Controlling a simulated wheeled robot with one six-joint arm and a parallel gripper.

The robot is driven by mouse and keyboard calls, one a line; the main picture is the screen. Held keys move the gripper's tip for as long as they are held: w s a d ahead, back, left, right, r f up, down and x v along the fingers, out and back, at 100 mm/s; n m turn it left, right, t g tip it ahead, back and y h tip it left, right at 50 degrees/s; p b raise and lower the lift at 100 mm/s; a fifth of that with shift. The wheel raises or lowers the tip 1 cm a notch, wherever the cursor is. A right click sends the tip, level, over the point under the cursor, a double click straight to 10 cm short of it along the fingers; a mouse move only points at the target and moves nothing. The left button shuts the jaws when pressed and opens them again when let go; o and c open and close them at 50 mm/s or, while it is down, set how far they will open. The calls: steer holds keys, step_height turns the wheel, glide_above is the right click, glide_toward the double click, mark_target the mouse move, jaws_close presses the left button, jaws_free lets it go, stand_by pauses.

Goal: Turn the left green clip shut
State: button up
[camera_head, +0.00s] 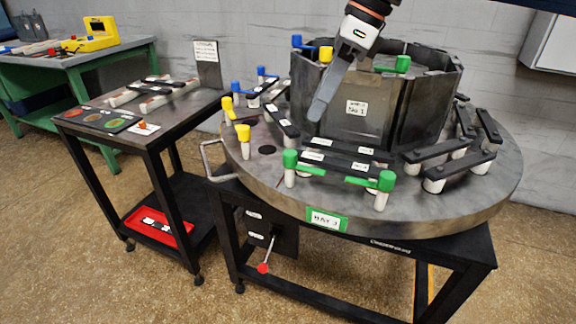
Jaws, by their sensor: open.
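The left green clip (290,159) is a green cap on a white post at the front of the round table, with a thin green arm pointing right along the front of the black bars. The right green clip (386,182) stands at the other end, its arm pointing left. A labelled black bar (345,160) lies between them. My gripper (317,112) hangs above and behind the left green clip, in front of the dark chamber, apart from the clip. It is open and empty; its fingers overlap in this view, so the gap is hidden.
The dark chamber (358,112) stands mid-table with another green clip (403,64) at its top. Yellow clips (243,132) and blue clips (237,87) stand at the left. Black bars on white posts (436,153) fill the right. A side cart (150,110) stands left.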

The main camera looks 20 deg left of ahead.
steer(key=x, duration=1.7)
steer(key=shift+a+f, duration=0.1)
steer(key=shift+a, duration=0.15)
jaws_close()
